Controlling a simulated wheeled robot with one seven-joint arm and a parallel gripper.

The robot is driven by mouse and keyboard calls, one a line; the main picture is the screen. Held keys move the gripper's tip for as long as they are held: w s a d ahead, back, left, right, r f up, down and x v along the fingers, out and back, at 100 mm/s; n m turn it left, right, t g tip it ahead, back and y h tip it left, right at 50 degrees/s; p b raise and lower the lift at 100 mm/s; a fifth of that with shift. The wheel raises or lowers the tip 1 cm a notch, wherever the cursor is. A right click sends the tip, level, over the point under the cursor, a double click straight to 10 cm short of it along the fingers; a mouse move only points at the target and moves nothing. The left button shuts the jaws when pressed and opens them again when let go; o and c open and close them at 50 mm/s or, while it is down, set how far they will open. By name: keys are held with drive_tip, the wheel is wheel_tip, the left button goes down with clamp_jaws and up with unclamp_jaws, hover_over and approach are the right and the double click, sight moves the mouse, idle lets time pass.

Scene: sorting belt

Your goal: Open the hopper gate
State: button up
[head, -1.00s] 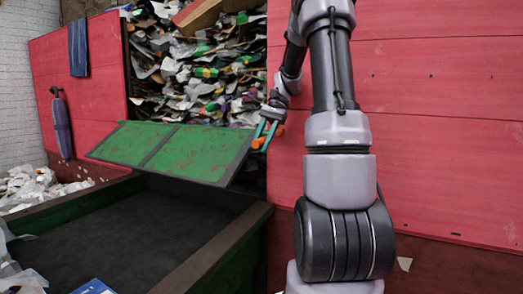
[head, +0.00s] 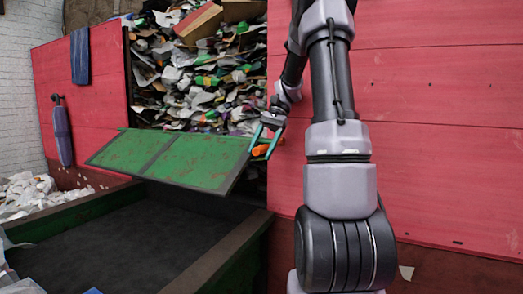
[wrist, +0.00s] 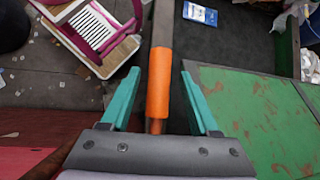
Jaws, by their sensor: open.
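The hopper gate (head: 182,158) is a scuffed green panel, tilted out and down below the hopper mouth. An orange handle (head: 262,150) is at its right end; it also shows as an orange grip on a bar in the wrist view (wrist: 160,82). My gripper (head: 264,147) has teal fingers, spread open. In the wrist view, the fingers (wrist: 160,74) stand on either side of the handle with gaps between. The gate fills the right of that view. The handle's lower end is partly hidden by my gripper.
Mixed waste (head: 205,75) fills the hopper mouth behind the gate. A dark belt (head: 125,245) with green side walls lies below. A red wall (head: 440,120) stands close behind my arm. A pink-framed item (wrist: 92,28) lies on the littered floor.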

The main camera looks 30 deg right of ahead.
wheel_tip(320, 180, up, 10)
drive_tip(key=shift+f, duration=0.1)
idle(0.6)
drive_tip(key=s+a+f+n+t+h, duration=0.1)
drive_tip(key=s+a+n+t+h, duration=0.1)
drive_tip(key=s+a+t, duration=0.3)
drive_tip(key=s+a+f+n+t+h, duration=0.2)
drive_tip(key=s+a+t, duration=0.3)
drive_tip(key=s, duration=0.7)
drive_tip(key=shift+s+a+n+h, duration=0.2)
drive_tip(key=shift+a+n+h, duration=0.25)
drive_tip(key=shift+n, duration=0.35)
